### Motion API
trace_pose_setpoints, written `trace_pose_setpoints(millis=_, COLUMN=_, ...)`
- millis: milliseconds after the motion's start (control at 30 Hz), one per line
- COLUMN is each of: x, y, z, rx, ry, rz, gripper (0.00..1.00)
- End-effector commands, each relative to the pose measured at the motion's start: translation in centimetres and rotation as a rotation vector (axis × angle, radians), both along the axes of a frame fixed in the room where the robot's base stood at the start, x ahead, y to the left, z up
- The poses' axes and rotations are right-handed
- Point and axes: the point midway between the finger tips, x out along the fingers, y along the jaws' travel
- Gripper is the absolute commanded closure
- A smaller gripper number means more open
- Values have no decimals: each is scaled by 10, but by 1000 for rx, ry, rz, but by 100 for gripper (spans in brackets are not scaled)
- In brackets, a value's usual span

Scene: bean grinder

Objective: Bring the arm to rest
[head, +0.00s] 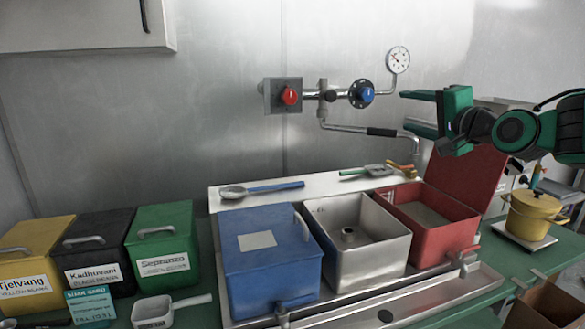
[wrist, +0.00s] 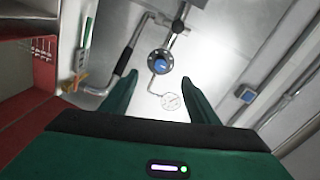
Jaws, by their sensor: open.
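My gripper (head: 420,112) is at the upper right in the head view, raised above the red bin and pointing left toward the metal wall. Its two green fingers are apart with nothing between them. In the wrist view the fingers (wrist: 156,98) also stand apart. Between and beyond them are the blue valve knob (wrist: 160,64) and the round gauge (wrist: 171,101) on the wall. My arm reaches in from the right edge of the head view.
Below stand a blue lidded bin (head: 270,265), a steel basin (head: 365,262) and an open red bin (head: 432,240). A yellow pot (head: 533,216) is at the right. Yellow, black (head: 95,250) and green (head: 162,250) bean boxes stand left. Pipes and a red knob (head: 290,96) project from the wall.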

Motion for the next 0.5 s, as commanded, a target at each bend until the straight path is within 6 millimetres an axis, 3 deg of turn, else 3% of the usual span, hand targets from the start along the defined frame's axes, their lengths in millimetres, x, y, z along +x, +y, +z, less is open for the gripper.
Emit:
trace_pose_setpoints(millis=267, x=-20, y=-19, z=-59, rx=-199, ry=158, rz=-34, gripper=45)
trace_pose_setpoints(millis=500, x=-57, y=-52, z=-122, rx=-394, ry=348, rz=-55, gripper=45)
